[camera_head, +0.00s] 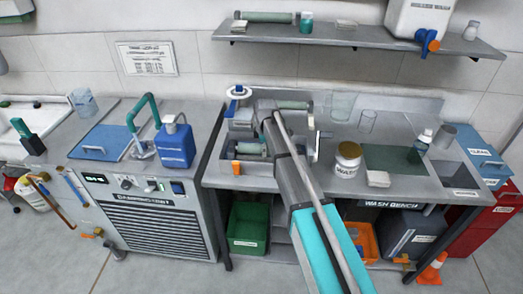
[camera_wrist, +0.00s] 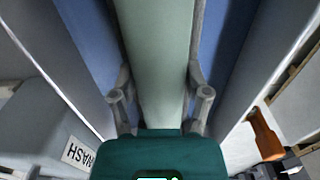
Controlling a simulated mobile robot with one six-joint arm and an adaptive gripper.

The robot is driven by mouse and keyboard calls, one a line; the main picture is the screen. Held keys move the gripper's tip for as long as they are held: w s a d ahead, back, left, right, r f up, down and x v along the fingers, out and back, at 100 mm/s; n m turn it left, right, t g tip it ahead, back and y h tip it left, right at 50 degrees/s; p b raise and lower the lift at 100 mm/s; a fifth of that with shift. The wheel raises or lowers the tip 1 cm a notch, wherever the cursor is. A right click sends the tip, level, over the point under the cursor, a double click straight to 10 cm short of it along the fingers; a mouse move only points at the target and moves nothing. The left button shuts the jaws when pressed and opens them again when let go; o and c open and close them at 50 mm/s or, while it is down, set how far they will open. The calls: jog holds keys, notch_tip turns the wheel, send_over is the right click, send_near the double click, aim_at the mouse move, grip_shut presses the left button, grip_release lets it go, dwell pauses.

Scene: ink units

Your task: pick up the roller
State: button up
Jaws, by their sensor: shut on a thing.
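A thick pale green roller (camera_wrist: 157,60) runs up the middle of the wrist view. My gripper (camera_wrist: 160,95) is shut on it, with one grey finger against each side. The far end of the roller is cut off by the top edge. In the head view my arm reaches over the left part of the wash bench and hides the fingers. A pale green roller (camera_head: 250,148) shows there low in the basin, partly behind my arm. I cannot tell from the head view which one I hold.
An orange clamp (camera_head: 236,168) sits at the basin's front edge. A white jar (camera_head: 347,160), a green mat (camera_head: 395,158) and a bottle (camera_head: 420,145) stand to the right. A shelf (camera_head: 370,40) hangs above with another roller (camera_head: 265,17). A blue can (camera_head: 175,145) stands left.

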grip_shut()
jog(key=shift+r, duration=0.1)
notch_tip(320, 180, up, 3)
jog(key=p, duration=0.3)
jog(key=s+d+r+p, duration=0.3)
jog(key=s+r+p, duration=0.6)
jog(key=s, duration=0.4)
jog(key=shift+s+r+p, duration=0.3)
jog(key=shift+r+p, duration=0.1)
jog(key=shift+p, duration=0.1)
